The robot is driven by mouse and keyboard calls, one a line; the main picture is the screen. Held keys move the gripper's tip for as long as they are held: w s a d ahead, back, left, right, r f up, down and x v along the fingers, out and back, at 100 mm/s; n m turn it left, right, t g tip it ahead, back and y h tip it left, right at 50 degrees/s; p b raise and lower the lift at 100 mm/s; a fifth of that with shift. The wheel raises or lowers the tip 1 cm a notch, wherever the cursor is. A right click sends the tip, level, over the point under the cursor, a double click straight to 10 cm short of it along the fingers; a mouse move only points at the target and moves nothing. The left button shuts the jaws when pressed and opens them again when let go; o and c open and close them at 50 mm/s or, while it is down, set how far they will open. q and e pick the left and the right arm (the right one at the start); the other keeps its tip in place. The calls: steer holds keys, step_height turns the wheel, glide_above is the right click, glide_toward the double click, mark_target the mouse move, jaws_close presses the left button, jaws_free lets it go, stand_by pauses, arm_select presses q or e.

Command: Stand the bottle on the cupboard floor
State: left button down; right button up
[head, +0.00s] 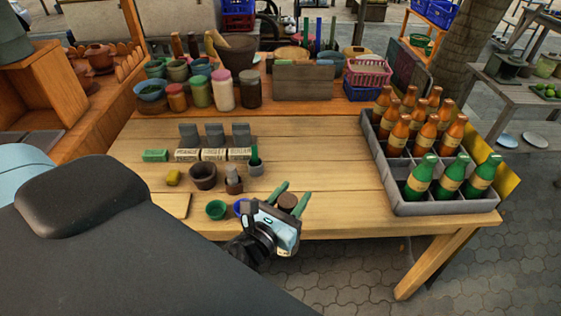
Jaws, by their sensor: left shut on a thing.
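My left gripper (295,191) is over the front edge of the wooden table, with its two green fingers on either side of a dark brown round thing (288,202). It is shut on this thing; only a brown round end shows, so I cannot tell if it is a bottle. Orange-brown bottles (398,133) and green-capped bottles (420,176) stand upright in a grey divided crate at the right. An open-fronted orange wooden box (48,82), possibly the cupboard, is at the left edge, partly cut off. My right gripper is not in view.
The table (325,165) has bare room between the small items and the crate (425,208). Small pots (203,175), labelled blocks (214,154) and a green bowl (216,209) are left of my gripper. Jars (222,90) and a pink basket (368,72) stand behind.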

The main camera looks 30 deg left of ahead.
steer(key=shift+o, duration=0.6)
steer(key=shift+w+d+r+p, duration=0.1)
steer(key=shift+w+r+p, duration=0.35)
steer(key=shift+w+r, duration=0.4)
arm_select(q)
steer(key=w+a+r+n+y, duration=0.1)
steer(key=w+a, duration=0.1)
steer(key=w, duration=0.6)
steer(key=w+a+r+n+y, duration=0.1)
steer(key=w+a+r+y, duration=0.1)
steer(key=w, duration=0.6)
steer(key=shift+w+a+r+p, duration=0.2)
steer(key=shift+w+a+p, duration=0.1)
steer(key=shift+a, duration=0.45)
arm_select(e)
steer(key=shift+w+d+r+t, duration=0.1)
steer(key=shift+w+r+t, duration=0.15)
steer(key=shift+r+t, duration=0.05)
